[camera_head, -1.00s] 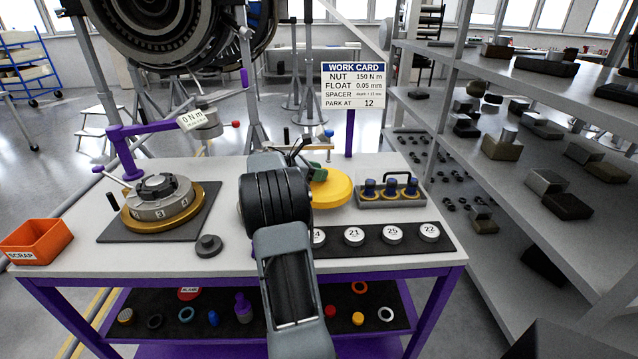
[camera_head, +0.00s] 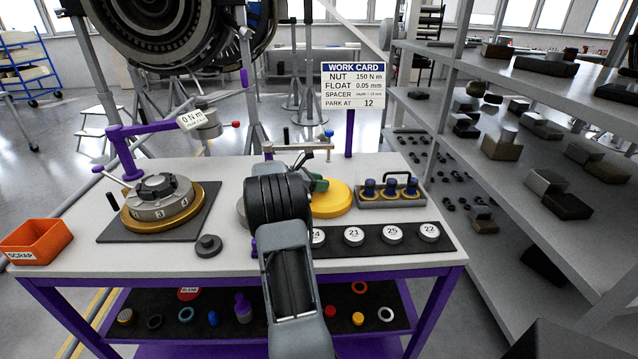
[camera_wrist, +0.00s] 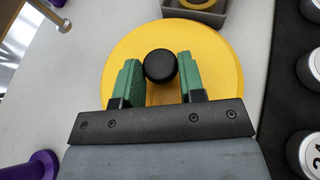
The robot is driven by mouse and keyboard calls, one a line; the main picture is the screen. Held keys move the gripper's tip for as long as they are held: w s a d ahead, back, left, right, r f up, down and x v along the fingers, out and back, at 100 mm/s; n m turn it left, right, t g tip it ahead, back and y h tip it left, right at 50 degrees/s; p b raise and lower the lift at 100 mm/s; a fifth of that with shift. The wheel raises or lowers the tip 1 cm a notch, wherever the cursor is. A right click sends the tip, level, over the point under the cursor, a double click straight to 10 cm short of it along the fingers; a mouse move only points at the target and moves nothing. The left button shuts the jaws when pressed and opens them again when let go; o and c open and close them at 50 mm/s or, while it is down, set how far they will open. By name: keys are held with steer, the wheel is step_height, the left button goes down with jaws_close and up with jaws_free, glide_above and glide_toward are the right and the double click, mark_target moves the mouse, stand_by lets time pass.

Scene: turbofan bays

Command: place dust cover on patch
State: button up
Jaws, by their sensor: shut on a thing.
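The dust cover is a yellow disc (camera_head: 333,199) with a black knob (camera_wrist: 160,66) at its middle. In the head view it shows right of my wrist, which hides its left part. My gripper (camera_wrist: 160,76) has its green fingers on both sides of the knob and is shut on it. The disc looks level; I cannot tell whether it touches the bench top (camera_head: 225,180) or hangs just above it. I cannot make out a marked patch; the area under the disc is hidden. A grey round edge (camera_head: 241,211) shows just left of my wrist.
A caddy with blue-topped pegs (camera_head: 389,193) stands close right of the cover. A black strip (camera_head: 445,245) with numbered white pucks lies in front. A grey hub on a gold ring (camera_head: 162,205), a small dark knob (camera_head: 208,246) and an orange scrap bin (camera_head: 38,241) are left.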

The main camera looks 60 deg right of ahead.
steer(key=o, duration=1)
